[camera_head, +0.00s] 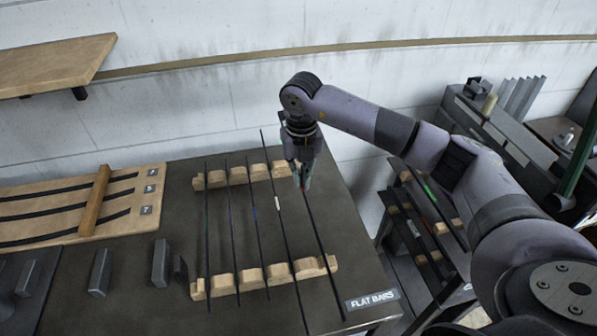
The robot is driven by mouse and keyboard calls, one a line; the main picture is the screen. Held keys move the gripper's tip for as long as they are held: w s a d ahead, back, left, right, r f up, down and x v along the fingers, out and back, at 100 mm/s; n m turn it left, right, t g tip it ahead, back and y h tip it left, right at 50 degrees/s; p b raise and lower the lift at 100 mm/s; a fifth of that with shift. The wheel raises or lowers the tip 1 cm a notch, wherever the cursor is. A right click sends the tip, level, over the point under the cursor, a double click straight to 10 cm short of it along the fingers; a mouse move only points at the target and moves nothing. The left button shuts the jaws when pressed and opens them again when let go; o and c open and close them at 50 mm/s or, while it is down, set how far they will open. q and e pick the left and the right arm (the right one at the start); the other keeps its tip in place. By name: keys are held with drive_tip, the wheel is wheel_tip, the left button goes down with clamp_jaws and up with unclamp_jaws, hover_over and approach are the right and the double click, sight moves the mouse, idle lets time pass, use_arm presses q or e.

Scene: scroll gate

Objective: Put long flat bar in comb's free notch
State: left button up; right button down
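The comb is a pair of notched wooden rails on the dark table, a back rail (213,179) and a front rail (222,284). Several long, thin dark bars lie across both rails, with small coloured marks on some. The rightmost bar (322,246) runs from under my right gripper (305,183) across the right end of the front rail and past the table's front part. The gripper points down with its fingertips at this bar, by a reddish mark. Whether the fingers grip it, and whether it is fully seated, I cannot tell. My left gripper is not in view.
A "FLAT BARS" label (372,300) is on the table's front right. Dark upright blocks (161,263) stand left of the comb. A wooden board (40,207) with dark strips lies further left. A lower rack (418,227) with more bars stands at right, beyond a gap.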

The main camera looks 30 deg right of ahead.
drive_tip(key=shift+f+b, duration=0.45)
drive_tip(key=shift+f, duration=0.35)
wheel_tip(320, 180, down, 2)
drive_tip(key=shift+w+f+b, duration=0.1)
drive_tip(key=shift+f+b, duration=0.15)
drive_tip(key=shift+b, duration=0.45)
drive_tip(key=shift+f+b, duration=0.3)
drive_tip(key=shift+f, duration=0.05)
drive_tip(key=shift+f+b, duration=0.35)
drive_tip(key=shift+f, duration=0.3)
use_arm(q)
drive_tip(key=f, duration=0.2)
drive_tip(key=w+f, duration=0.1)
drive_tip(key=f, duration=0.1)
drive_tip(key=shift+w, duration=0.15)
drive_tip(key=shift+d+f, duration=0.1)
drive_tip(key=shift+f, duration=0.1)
use_arm(e)
drive_tip(key=shift+w+d, duration=0.1)
drive_tip(key=shift+w, duration=0.3)
